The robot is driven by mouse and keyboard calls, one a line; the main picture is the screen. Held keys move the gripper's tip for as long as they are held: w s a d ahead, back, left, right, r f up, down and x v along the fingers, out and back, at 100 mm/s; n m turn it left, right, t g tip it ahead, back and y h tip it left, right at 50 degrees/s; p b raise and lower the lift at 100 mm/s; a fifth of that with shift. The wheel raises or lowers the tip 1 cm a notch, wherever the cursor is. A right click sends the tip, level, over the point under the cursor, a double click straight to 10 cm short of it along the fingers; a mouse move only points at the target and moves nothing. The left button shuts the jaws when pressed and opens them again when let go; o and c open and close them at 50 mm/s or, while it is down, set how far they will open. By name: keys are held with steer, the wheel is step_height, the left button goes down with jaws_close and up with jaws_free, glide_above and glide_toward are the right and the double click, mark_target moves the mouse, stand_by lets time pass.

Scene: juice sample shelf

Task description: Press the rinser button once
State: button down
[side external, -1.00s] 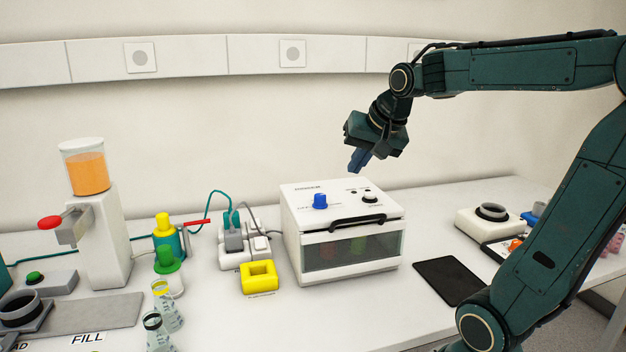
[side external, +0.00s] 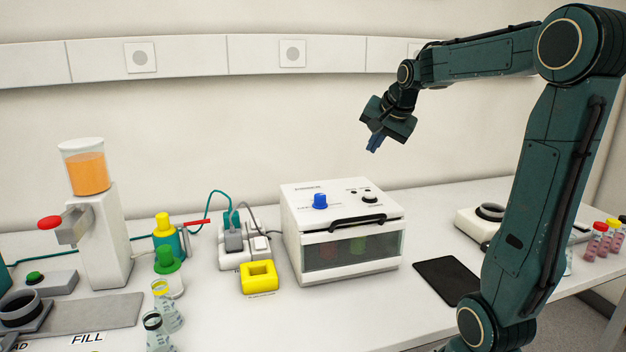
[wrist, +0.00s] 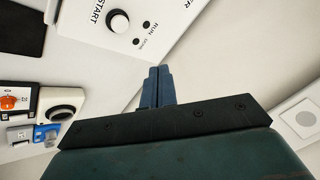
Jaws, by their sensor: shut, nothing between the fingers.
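My gripper (side external: 373,148) is shut and empty, in the air above and behind the right side of a white box (side external: 296,224) with a dark window. The box has a blue knob (side external: 320,201) and a small dark-ringed button (side external: 370,197) on top. In the wrist view, the shut blue fingers (wrist: 158,78) are apart from the box, whose white round button (wrist: 118,22) is marked START. Only the end "ER" of the box's label is legible there, so I cannot tell for sure that it is the rinser. A green button (side external: 34,277) sits on a grey unit at far left.
A juice dispenser (side external: 106,240) stands at left, with flasks (side external: 167,305) in front. A yellow block (side external: 258,277) and plug strip (side external: 240,255) stand left of the box. A black pad (side external: 446,278), a white ringed device (side external: 476,222) and several vials (side external: 598,240) are at right.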

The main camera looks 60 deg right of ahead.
mark_target(371, 195)
steer(key=shift+f, duration=0.15)
steer(key=shift+f, duration=4.25)
steer(key=shift+f, duration=0.95)
steer(key=shift+r, duration=0.95)
steer(key=shift+r, duration=0.1)
steer(key=shift+r, duration=2.45)
